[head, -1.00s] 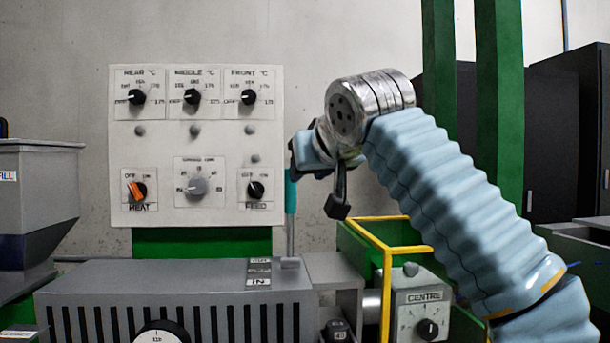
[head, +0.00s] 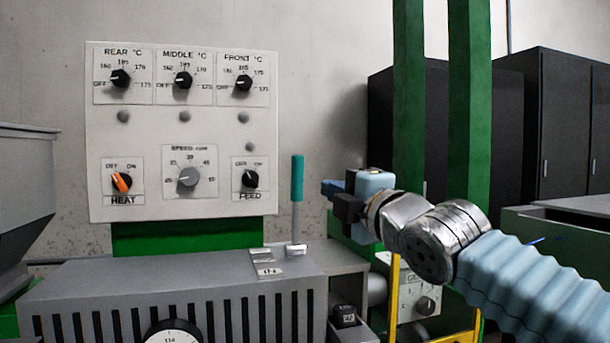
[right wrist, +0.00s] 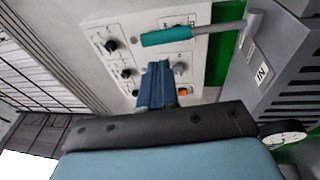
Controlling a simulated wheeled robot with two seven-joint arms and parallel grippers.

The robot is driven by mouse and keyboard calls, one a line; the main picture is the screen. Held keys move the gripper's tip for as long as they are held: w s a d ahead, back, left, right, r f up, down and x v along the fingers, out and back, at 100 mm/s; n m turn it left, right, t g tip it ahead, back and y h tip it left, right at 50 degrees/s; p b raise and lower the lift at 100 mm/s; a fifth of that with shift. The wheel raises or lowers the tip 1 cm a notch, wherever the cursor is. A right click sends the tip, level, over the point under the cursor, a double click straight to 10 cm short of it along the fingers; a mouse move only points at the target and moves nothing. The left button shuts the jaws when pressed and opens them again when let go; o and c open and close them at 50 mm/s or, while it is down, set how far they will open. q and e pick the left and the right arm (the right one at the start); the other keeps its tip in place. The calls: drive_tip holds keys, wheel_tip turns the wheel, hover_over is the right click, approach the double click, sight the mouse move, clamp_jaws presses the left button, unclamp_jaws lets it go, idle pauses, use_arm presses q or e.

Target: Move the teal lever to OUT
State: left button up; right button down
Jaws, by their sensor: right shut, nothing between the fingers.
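The teal lever (head: 297,178) stands about upright on a grey stalk, on top of the slotted grey machine housing (head: 170,285). Its foot is beside the far end of a small label plate (head: 266,262). The near label reads IN in the right wrist view (right wrist: 262,73); the far label is too blurred to read. My right gripper (head: 330,188) is just right of the lever's grip, apart from it, shut and empty. In the right wrist view its blue fingers (right wrist: 157,85) are together, with the teal grip (right wrist: 166,36) beyond them. My left gripper is not in view.
A white control panel (head: 180,130) with several knobs stands behind the housing. A yellow frame (head: 394,300) and a grey knob box (head: 410,295) are below my right arm. Green posts (head: 470,100) and dark cabinets (head: 570,120) stand at the right. A grey hopper (head: 25,200) is at the left.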

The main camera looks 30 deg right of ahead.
sight(300, 175)
drive_tip(key=w, duration=0.3)
drive_tip(key=w+r+p, duration=0.1)
drive_tip(key=w, duration=0.5)
drive_tip(key=shift+w+d+r+p, duration=0.15)
drive_tip(key=shift+w+d+p, duration=0.1)
drive_tip(key=shift+p, duration=0.1)
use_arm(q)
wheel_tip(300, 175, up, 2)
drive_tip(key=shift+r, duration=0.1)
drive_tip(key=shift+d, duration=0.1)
